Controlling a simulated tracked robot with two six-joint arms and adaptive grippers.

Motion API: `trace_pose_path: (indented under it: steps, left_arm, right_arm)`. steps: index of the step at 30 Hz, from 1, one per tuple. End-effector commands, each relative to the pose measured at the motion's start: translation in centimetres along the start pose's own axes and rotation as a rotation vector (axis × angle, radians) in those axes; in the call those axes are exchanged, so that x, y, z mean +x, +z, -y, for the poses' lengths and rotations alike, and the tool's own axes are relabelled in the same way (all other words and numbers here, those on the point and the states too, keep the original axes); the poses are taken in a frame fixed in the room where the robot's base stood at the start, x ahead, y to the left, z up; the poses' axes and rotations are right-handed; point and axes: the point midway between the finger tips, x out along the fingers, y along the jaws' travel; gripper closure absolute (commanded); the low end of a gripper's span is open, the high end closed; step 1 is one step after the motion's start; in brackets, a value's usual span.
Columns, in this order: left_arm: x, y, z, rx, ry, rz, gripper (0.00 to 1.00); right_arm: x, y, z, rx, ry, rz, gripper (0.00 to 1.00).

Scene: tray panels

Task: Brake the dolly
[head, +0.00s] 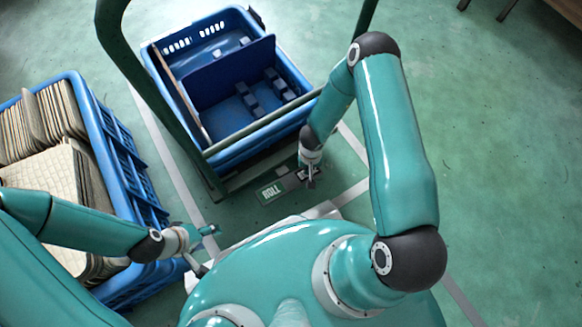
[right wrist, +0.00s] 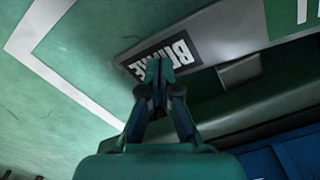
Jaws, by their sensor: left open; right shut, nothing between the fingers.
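The dolly is a dark green frame with a tall handle (head: 158,103), and it carries a blue crate. At its near edge, in the head view, are a green plate marked ROLL (head: 269,192) and, right of it, a dark plate partly hidden by my right gripper (head: 310,184). In the right wrist view this dark plate reads BRAKE (right wrist: 178,52). My right gripper (right wrist: 154,68) is shut and empty, with its tips over the BRAKE plate's lettering. I cannot tell whether they touch it. My left gripper (head: 212,230) is open and empty, left of and nearer than the ROLL plate.
The blue crate (head: 233,152) on the dolly has a divider and small blocks inside. Another blue crate (head: 102,140), filled with stacked beige panels (head: 45,170), stands at the left. White lines mark the green floor.

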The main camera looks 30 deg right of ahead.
Motion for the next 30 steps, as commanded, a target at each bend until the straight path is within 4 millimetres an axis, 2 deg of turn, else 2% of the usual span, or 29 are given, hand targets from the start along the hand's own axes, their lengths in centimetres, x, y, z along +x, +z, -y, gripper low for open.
trace_pose_path:
  steps: [30]
  left_arm:
    - [-6.9, 0.0, -2.5, 0.0, 0.0, 0.0, 0.38]
  right_arm:
    - [-7.0, 0.0, 0.0, -0.001, 0.0, 0.0, 1.0]
